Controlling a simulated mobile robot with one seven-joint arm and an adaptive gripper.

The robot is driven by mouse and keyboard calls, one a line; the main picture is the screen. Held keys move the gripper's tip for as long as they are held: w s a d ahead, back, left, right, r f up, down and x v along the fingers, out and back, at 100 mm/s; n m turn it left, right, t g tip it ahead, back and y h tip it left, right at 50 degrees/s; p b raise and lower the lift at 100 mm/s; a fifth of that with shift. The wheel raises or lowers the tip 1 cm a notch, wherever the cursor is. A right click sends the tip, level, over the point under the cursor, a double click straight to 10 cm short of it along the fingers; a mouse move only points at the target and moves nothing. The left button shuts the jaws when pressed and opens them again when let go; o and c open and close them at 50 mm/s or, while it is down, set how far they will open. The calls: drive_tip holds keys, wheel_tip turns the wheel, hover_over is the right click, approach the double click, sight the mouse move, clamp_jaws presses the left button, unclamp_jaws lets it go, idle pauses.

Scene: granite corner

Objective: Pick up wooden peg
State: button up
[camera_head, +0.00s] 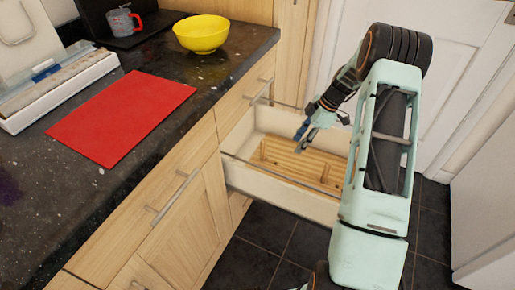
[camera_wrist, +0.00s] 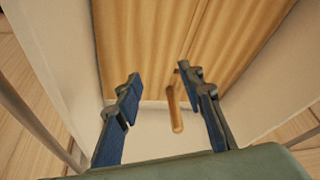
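A wooden peg (camera_wrist: 174,110) shows in the wrist view between my gripper's fingers, nearer the right finger and touching neither as far as I can see. My gripper (camera_wrist: 157,95) is open and empty, with blue-padded fingers. In the head view my gripper (camera_head: 302,140) hangs over an open drawer.
A dark countertop (camera_head: 130,180) at left holds a red mat (camera_head: 120,115), a yellow bowl (camera_head: 201,34), a cup (camera_head: 122,21) and a white tray (camera_head: 55,90). A white door (camera_head: 450,80) stands behind my arm.

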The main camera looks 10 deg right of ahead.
sight(263, 146)
drive_tip(key=a, duration=0.3)
drive_tip(key=w+a+b, duration=0.1)
drive_tip(key=a, duration=0.5)
drive_tip(key=shift+w+b, duration=0.25)
drive_tip(key=shift+b, duration=0.05)
drive_tip(key=a, duration=0.3)
drive_tip(key=shift+w+b, duration=0.3)
drive_tip(key=shift+b, duration=0.05)
drive_tip(key=shift+b+x, duration=0.5)
drive_tip(key=shift+x, duration=0.95)
drive_tip(key=shift+d, duration=0.15)
drive_tip(key=shift+c, duration=0.2)
clamp_jaws()
